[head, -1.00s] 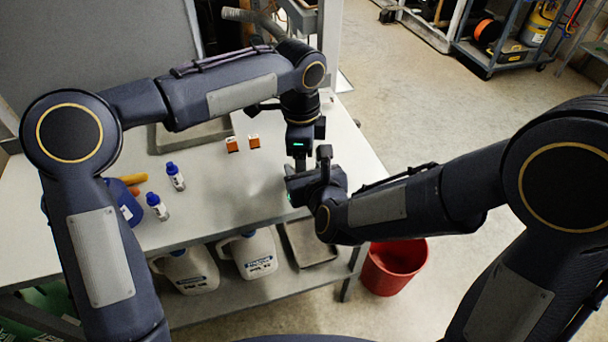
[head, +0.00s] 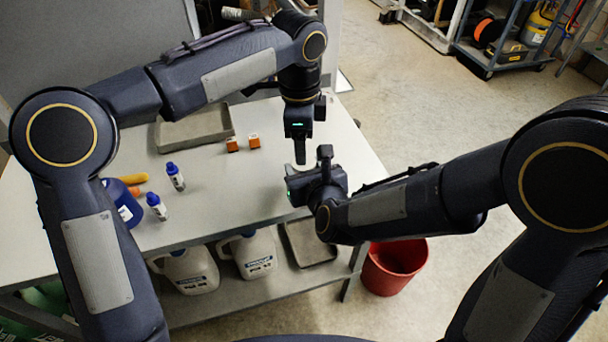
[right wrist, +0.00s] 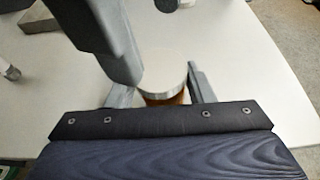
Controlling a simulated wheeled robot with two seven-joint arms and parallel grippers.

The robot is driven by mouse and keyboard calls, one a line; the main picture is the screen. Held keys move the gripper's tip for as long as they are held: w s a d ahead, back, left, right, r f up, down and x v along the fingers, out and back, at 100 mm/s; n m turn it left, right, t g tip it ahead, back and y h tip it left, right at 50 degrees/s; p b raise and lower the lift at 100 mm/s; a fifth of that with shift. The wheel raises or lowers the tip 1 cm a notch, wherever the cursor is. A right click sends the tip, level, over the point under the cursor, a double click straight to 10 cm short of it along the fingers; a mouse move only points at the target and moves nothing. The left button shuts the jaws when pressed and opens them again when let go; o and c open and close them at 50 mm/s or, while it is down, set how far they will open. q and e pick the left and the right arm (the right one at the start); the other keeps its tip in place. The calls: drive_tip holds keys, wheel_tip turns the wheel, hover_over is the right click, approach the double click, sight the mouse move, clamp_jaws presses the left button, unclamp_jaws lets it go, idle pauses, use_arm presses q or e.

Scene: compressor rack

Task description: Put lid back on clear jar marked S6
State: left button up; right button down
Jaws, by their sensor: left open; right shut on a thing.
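A small jar (right wrist: 166,99) with amber-brown contents stands between the fingers of my right gripper (right wrist: 160,88) in the right wrist view. A pale silvery lid (right wrist: 164,78) sits on top of it and looks level; whether it is fully seated I cannot tell. No S6 mark is readable. In the head view my right gripper (head: 305,180) largely hides the jar. My left gripper (head: 300,158) is open and points down just above the jar. In the right wrist view its dark finger (right wrist: 115,50) covers part of the space beside the lid.
White jugs (head: 250,252) are on the lower shelf. A red bucket (head: 393,268) stands on the floor.

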use_arm(q)
drive_tip(key=n, duration=0.2)
drive_tip(key=r+n, duration=0.1)
drive_tip(key=n, duration=0.1)
drive_tip(key=shift+r, duration=0.3)
drive_tip(key=n, duration=0.1)
drive_tip(key=r+n, duration=0.1)
drive_tip(key=n, duration=0.1)
drive_tip(key=r+n, duration=0.1)
drive_tip(key=n, duration=0.1)
drive_tip(key=shift+a, duration=0.1)
drive_tip(key=shift+w+f, duration=0.1)
drive_tip(key=shift+f, duration=4)
drive_tip(key=c, duration=0.8)
drive_tip(key=m, duration=0.4)
drive_tip(key=shift+d, duration=0.2)
drive_tip(key=shift+c, duration=0.3)
drive_tip(key=m, duration=0.5)
drive_tip(key=shift+m, duration=0.3)
drive_tip(key=shift+d, duration=0.1)
